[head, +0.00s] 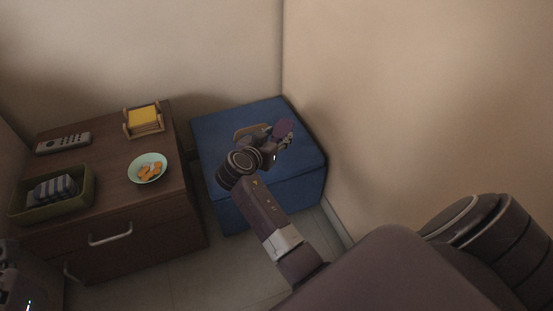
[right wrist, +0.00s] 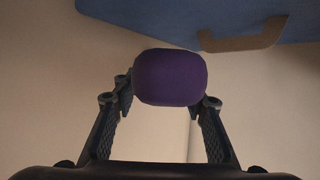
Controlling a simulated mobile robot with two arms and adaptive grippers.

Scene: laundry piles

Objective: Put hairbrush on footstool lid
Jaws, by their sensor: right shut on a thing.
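The purple hairbrush (head: 283,128) is held in my right gripper (head: 281,142), over the footstool in the head view. In the right wrist view the hairbrush (right wrist: 171,78) shows as a rounded purple end between the two fingers of the gripper (right wrist: 165,108). The blue footstool (head: 226,135) stands in the corner, its lid on top and seemingly closed. A tan handle (head: 243,132) lies on the lid, partly behind my gripper; it also shows in the right wrist view (right wrist: 245,39). My arm hides part of the footstool. My left gripper is not clearly seen.
A brown cabinet (head: 107,185) stands left of the footstool. On it are a remote (head: 63,143), a holder with yellow notes (head: 143,120), a bowl of orange pieces (head: 148,168) and a green bin (head: 84,194). Walls close in behind and to the right.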

